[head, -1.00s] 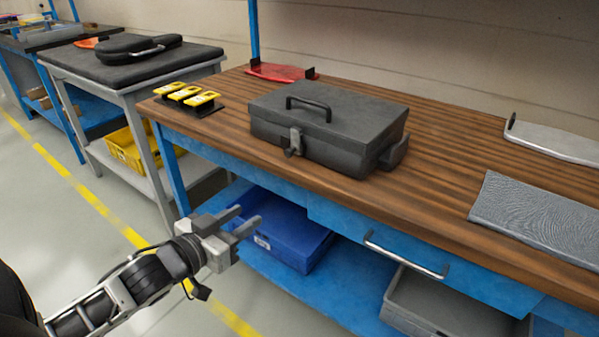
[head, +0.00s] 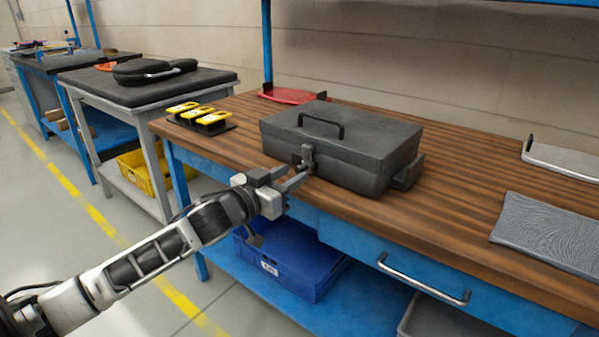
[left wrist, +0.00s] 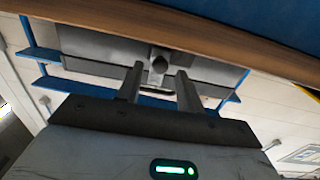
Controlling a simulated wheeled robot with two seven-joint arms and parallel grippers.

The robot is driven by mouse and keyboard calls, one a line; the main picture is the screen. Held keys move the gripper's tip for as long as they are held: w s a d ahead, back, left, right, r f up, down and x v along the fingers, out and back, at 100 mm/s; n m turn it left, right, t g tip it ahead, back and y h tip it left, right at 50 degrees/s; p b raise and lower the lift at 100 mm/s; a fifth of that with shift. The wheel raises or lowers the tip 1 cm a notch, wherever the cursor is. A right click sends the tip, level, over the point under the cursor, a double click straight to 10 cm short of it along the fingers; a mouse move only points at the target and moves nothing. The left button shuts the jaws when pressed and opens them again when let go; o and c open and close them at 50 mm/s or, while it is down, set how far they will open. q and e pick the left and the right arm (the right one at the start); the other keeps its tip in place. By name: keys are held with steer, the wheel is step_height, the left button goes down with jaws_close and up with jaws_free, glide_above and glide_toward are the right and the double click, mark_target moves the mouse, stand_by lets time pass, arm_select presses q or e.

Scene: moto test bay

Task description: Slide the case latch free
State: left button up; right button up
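A dark grey case (head: 345,145) with a black top handle stands closed on the wooden workbench. My left gripper (head: 292,179) is open just in front of the latch, at about bench-top height. In the left wrist view the two fingers (left wrist: 158,88) are spread apart and point at the case (left wrist: 105,45). The round knob of the latch (left wrist: 159,65) shows between and beyond the fingertips, with nothing held. I cannot tell whether a finger touches the latch. My right gripper is not in view.
The wooden bench (head: 455,185) has a front edge just below my left gripper. Yellow-and-black devices (head: 199,117) stand left of the case, a red tray (head: 292,96) behind it. A grey mat (head: 548,234) lies at right. A blue bin (head: 290,258) sits on the shelf below.

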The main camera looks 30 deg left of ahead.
mark_target(298, 171)
arm_select(q)
steer(key=shift+w+d, duration=0.15)
steer(key=shift+w, duration=1.05)
steer(key=shift+w+d, duration=0.1)
steer(key=shift+w, duration=0.6)
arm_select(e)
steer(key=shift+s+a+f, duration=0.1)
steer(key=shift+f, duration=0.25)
